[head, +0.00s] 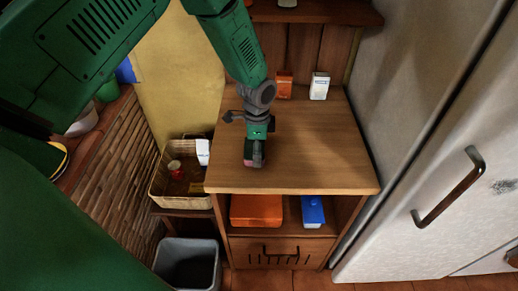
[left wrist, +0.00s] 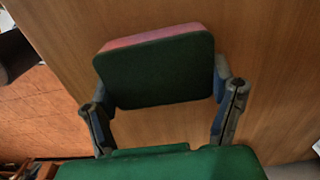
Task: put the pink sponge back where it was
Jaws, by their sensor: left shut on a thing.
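The pink sponge (left wrist: 155,36) is between the two fingers of my left gripper (left wrist: 163,92) in the left wrist view. It shows a pink edge and a dark green face. In the head view, my left gripper (head: 254,153) is over the front left part of the wooden cabinet top (head: 320,150), with a bit of the pink sponge (head: 256,160) showing at its tip. The gripper is shut on the sponge. I cannot tell whether the sponge touches the wood. My right gripper is not in view.
An orange box (head: 285,85) and a white box (head: 319,87) stand at the back of the top. An orange container (head: 256,211) and a blue box (head: 312,212) sit on the shelf below. A basket (head: 163,203) and grey bin (head: 187,251) are left; the fridge (head: 430,150) is right.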

